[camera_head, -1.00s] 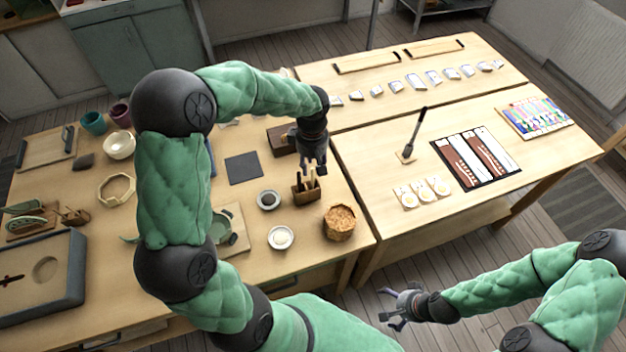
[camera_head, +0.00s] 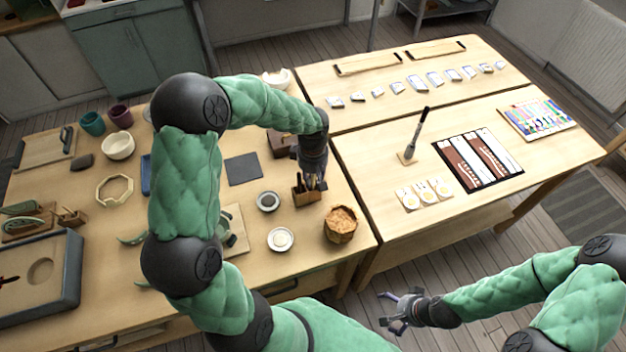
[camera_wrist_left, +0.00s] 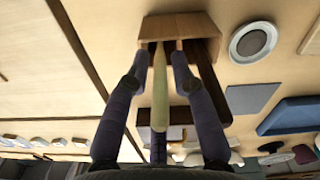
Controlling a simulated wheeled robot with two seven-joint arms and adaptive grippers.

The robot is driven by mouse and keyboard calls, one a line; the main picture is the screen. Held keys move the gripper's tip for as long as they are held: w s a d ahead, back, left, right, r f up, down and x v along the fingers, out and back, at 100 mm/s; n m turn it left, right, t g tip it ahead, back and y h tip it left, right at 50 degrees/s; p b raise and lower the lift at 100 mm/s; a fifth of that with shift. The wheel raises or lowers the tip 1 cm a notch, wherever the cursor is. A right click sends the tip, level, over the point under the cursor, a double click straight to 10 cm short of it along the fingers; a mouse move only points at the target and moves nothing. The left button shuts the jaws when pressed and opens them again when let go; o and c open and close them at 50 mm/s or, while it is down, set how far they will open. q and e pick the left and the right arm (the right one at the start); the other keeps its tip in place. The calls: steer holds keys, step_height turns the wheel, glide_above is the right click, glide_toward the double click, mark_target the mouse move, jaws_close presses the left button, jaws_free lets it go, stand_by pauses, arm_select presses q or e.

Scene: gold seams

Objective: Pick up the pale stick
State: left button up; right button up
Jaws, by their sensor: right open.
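The pale stick (camera_wrist_left: 160,88) stands in a small wooden holder (camera_head: 306,196) on the left table. In the left wrist view it lies between the two fingers of my left gripper (camera_wrist_left: 164,48), with the fingertips close on either side near the holder (camera_wrist_left: 178,25). I cannot tell whether the fingers press on it. In the head view my left gripper (camera_head: 314,186) is down at the holder and hides much of the sticks. A dark stick (camera_wrist_left: 205,80) stands beside the pale one. My right gripper (camera_head: 400,310) is open and empty, low in front of the tables.
The right table holds a brush on a stand (camera_head: 415,135).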

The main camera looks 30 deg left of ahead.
arm_select(q)
jaws_close()
